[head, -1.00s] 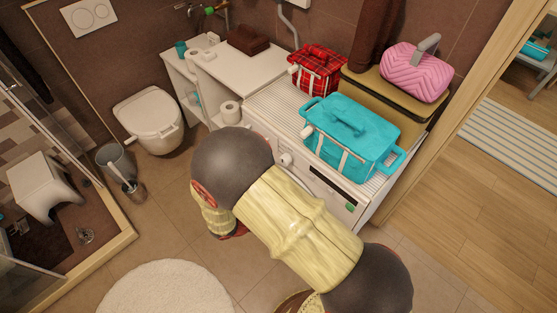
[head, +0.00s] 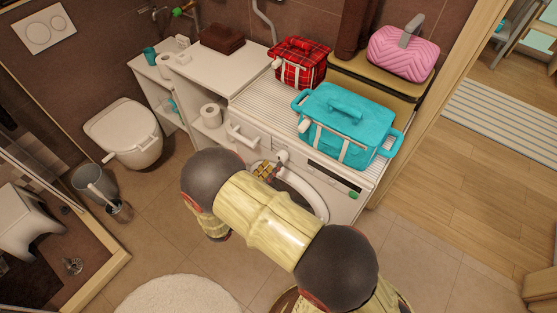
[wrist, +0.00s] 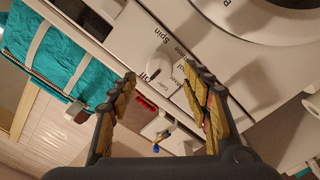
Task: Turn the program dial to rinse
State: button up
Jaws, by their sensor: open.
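The program dial (head: 282,158) is a small white knob on the front panel of the white washing machine (head: 335,180). In the wrist view the dial (wrist: 158,65) lies just beyond and between my fingertips, with labels around it. "Spin", "Rinse" and "Off" can be read; other labels are partly covered. I cannot tell exactly which label the dial points to. My gripper (wrist: 163,76) is open, with one yellow-padded finger on each side of the dial's line. I see no clear contact. In the head view my gripper (head: 264,170) is partly hidden by my arm, close to the dial.
The round door (head: 315,200) is below the panel. A white drawer handle (head: 240,137) is left of the dial. Floor in front is open.

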aim_at(279, 159)
jog(key=x, duration=0.5)
jog(key=shift+s+b, duration=0.1)
jog(key=shift+b, duration=0.3)
jog(key=c, duration=0.3)
jog(key=c, duration=0.8)
jog(key=shift+c, duration=0.3)
